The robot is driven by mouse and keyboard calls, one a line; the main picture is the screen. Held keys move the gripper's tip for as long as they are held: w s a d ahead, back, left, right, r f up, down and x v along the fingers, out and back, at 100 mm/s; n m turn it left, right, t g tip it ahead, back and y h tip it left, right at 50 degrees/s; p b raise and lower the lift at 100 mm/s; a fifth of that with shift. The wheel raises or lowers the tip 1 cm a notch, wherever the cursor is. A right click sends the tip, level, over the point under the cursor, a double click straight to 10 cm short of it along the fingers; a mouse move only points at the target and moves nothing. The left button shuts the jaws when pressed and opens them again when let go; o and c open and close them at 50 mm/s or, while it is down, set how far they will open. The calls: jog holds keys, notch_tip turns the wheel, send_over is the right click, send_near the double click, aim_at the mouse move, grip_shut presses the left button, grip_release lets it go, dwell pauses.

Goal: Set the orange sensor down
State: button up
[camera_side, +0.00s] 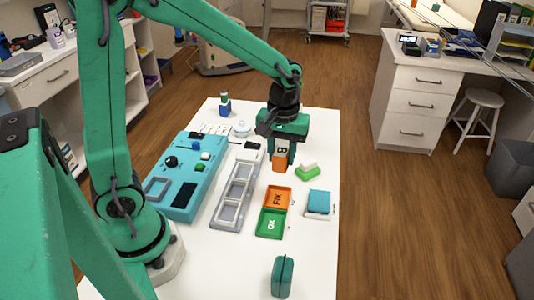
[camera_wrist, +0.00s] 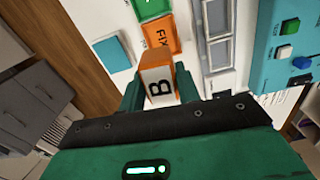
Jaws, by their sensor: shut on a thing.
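The orange sensor (camera_side: 280,163) has a white face marked B and hangs upright under my gripper (camera_side: 283,148). In the wrist view the sensor (camera_wrist: 159,88) sits between the two green fingers of my gripper (camera_wrist: 160,92), which is shut on it. The side view shows it beyond the orange FIX tray (camera_side: 276,197); I cannot tell how far it is above the table. The FIX tray also shows in the wrist view (camera_wrist: 157,33), partly behind the sensor. The green OK tray (camera_side: 271,224) adjoins the FIX tray. Both trays look empty.
A grey rack (camera_side: 216,212) with several compartments and a blue panel (camera_side: 209,174) lie left of the trays. A white-and-green block (camera_side: 308,171) and a blue-topped box (camera_side: 319,198) lie right. A green case (camera_side: 283,276) stands in front. White table (camera_side: 240,268) is bare near the front.

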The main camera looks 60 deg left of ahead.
jog(key=shift+s+d+f+n, duration=0.15)
jog(key=shift+s+f+n, duration=0.2)
jog(key=shift+n, duration=0.15)
jog(key=w+a+f, duration=0.1)
jog(key=a+f, duration=0.1)
jog(key=a, duration=0.1)
jog(key=w+a+f, duration=0.1)
jog(key=a+f, duration=0.1)
jog(key=a, duration=0.2)
jog(key=w+a+f, duration=0.1)
jog(key=a+f, duration=0.2)
jog(key=a, duration=0.1)
jog(key=shift+w+a, duration=0.1)
jog(key=shift+w, duration=0.2)
jog(key=shift+f, duration=0.1)
jog(key=shift+f, duration=1.9)
jog(key=shift+f, duration=0.3)
